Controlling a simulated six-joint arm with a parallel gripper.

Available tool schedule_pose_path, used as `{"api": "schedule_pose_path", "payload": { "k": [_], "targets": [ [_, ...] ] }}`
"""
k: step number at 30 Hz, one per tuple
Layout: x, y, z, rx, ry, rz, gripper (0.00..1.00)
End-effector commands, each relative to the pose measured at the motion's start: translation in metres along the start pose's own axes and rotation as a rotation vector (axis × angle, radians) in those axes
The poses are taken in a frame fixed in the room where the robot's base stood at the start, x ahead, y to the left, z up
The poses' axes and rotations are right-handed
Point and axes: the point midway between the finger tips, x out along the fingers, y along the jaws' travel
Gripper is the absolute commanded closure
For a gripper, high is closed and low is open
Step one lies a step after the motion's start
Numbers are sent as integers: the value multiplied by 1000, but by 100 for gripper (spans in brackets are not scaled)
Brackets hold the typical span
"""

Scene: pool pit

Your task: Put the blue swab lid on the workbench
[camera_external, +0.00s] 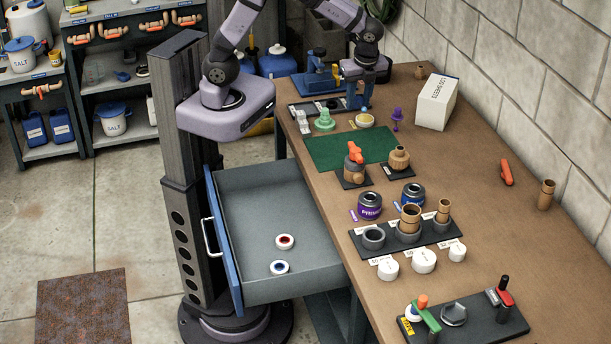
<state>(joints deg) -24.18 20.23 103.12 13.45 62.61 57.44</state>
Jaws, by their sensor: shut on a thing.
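A small white disc with a blue centre (279,267) lies flat in the open drawer, near its front; it looks like the blue swab lid. A similar white disc with a red centre (285,242) lies just behind it. My gripper (359,97) is at the far part of the workbench (465,190), low over the dark rack, away from the drawer. It is shut on a small blue thing (366,92); the fingers partly hide it, and I cannot tell exactly what it is.
The grey drawer (245,195) is pulled out at the bench's left side. A green mat (350,147), a blue vise (318,75) and a white box (436,101) stand near my gripper. Jars, cups and white caps fill the middle; the bench's right side is mostly clear.

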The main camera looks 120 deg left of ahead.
Motion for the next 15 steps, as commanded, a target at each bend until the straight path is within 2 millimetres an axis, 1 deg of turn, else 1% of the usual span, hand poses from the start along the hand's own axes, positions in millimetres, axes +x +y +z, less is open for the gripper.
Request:
{"api": "schedule_pose_path", "payload": {
  "k": [1,5,6,12,15],
  "targets": [
    [3,-4,9,23,-8,-7,90],
    [6,-12,29,84,-27,-22,90],
    [15,-10,25,88,-33,-16,90],
    [43,-10,17,86,-49,-18,90],
    [52,-11,15,85,-55,-22,90]
  ]
}}
